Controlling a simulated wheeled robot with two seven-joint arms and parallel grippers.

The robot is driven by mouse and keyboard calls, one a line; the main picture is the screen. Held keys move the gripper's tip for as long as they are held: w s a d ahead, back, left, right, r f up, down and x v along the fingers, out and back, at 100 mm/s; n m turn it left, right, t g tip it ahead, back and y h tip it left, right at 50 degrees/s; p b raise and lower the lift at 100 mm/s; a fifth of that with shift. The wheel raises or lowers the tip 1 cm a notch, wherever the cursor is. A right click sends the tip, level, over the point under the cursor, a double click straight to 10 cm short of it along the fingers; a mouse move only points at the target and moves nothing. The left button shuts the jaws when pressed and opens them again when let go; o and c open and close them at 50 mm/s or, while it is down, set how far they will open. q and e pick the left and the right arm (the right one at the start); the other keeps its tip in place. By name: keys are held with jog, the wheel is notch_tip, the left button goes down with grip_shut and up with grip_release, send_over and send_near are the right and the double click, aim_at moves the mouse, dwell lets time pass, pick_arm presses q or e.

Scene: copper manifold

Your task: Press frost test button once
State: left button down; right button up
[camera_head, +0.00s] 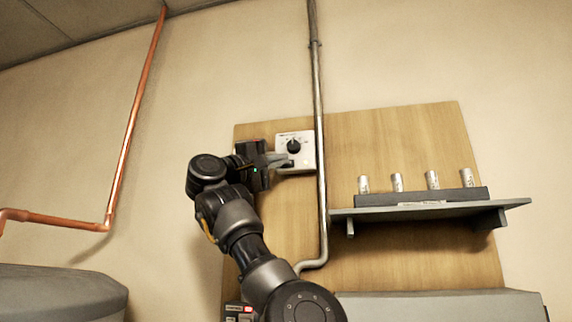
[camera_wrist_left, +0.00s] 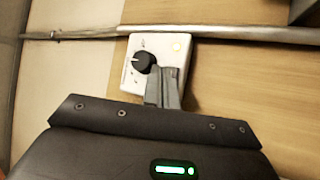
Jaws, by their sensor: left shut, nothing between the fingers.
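A white control box (camera_head: 308,150) with a black round knob (camera_head: 293,146) is mounted on the wooden board. I cannot tell whether that spot is a button or a lamp. My left gripper (camera_head: 286,161) is shut and empty, its fingertips at the lower part of the box. In the left wrist view the fingers (camera_wrist_left: 163,86) cover part of the box face beside the knob. I cannot tell whether they touch it, and no frost test label is readable. My right gripper is out of view.
A grey vertical pipe (camera_head: 319,120) runs close along the right of the box. A grey shelf (camera_head: 430,210) with several small metal cylinders stands out from the board farther right. A copper pipe (camera_head: 135,110) is at left. A panel with a red label (camera_head: 247,309) is low down.

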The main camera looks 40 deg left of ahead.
pick_arm(q)
jog(key=shift+w, duration=0.1)
jog(key=shift+w+a, duration=0.25)
jog(key=shift+w, duration=0.1)
jog(key=shift+w+a, duration=0.15)
jog(key=shift+w, duration=0.15)
dwell(0.9)
jog(key=shift+s+d+b, duration=0.4)
jog(key=shift+s+b, duration=0.3)
jog(key=shift+b, duration=0.05)
